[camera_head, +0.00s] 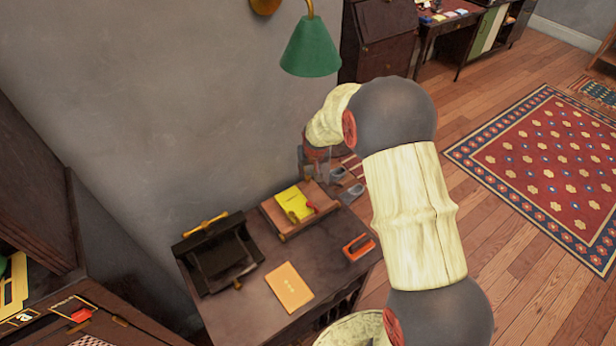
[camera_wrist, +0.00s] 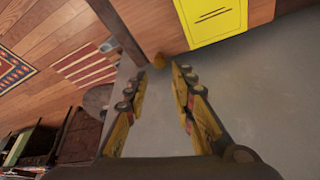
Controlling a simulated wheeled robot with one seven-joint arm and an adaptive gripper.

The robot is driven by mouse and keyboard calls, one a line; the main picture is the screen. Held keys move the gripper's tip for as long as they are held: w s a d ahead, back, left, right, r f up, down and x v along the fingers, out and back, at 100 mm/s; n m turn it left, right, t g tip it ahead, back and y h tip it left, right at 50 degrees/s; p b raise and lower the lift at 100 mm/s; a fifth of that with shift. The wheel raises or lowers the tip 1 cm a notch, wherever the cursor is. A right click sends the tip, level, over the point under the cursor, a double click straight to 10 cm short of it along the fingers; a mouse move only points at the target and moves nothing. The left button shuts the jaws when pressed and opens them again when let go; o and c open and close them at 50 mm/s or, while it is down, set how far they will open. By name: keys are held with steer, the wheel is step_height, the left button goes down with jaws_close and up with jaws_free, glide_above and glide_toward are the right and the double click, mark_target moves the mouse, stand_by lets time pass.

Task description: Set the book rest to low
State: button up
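The book rest (camera_head: 212,258) is a dark, tilted stand on the left part of the desk, with a brass bar along its top and a small knob at its front right edge. Its exact height setting is hard to tell. It does not show in the wrist view. My gripper (camera_head: 318,168) is to the right of the book rest, near the far end of the desk, partly hidden by my arm. In the wrist view my gripper (camera_wrist: 161,78) has its fingers apart with nothing between them.
A green lamp (camera_head: 310,48) hangs above. A cabinet (camera_head: 60,310) stands at left.

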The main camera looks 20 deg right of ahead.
mark_target(307, 177)
steer(key=b+x, duration=0.1)
steer(key=x, duration=0.5)
steer(key=shift+f+b, duration=0.2)
steer(key=shift+b, duration=0.1)
steer(key=shift+c, duration=0.9)
steer(key=c, duration=0.4)
jaws_close()
